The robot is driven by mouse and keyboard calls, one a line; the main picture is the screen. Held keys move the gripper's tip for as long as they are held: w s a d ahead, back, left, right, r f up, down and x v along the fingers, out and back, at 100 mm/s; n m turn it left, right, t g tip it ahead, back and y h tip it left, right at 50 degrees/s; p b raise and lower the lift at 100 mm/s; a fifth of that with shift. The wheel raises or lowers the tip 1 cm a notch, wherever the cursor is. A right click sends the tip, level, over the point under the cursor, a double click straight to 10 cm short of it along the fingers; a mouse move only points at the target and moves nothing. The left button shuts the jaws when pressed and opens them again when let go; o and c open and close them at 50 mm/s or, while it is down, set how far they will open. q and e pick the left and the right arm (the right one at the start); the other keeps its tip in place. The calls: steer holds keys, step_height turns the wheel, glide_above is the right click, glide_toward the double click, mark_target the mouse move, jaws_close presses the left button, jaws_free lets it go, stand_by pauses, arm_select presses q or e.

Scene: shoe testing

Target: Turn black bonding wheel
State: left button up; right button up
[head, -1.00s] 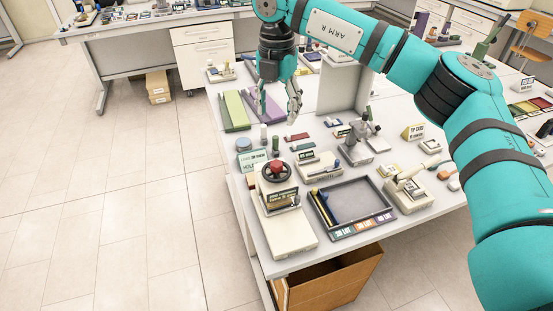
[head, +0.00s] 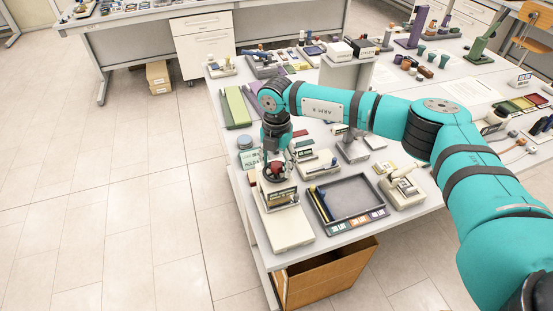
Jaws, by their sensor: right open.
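The black wheel (head: 275,175) with a red centre sits on top of a cream-coloured testing device (head: 289,230) at the front left of the table. My right gripper (head: 276,162) points down directly above the wheel, with its fingers around or just over the wheel's rim. It is open. The fingers are small and partly overlap the wheel, so I cannot tell whether they touch it. My left gripper is not in view.
A dark grey tray (head: 323,209) stands just right of the device. Another cream device (head: 403,188) is further right. A small cream device (head: 317,165) sits behind the tray. An open brown box (head: 330,278) is below the table's front edge. The floor at left is clear.

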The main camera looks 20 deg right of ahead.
steer(key=c, duration=1.1)
steer(key=shift+c, duration=0.2)
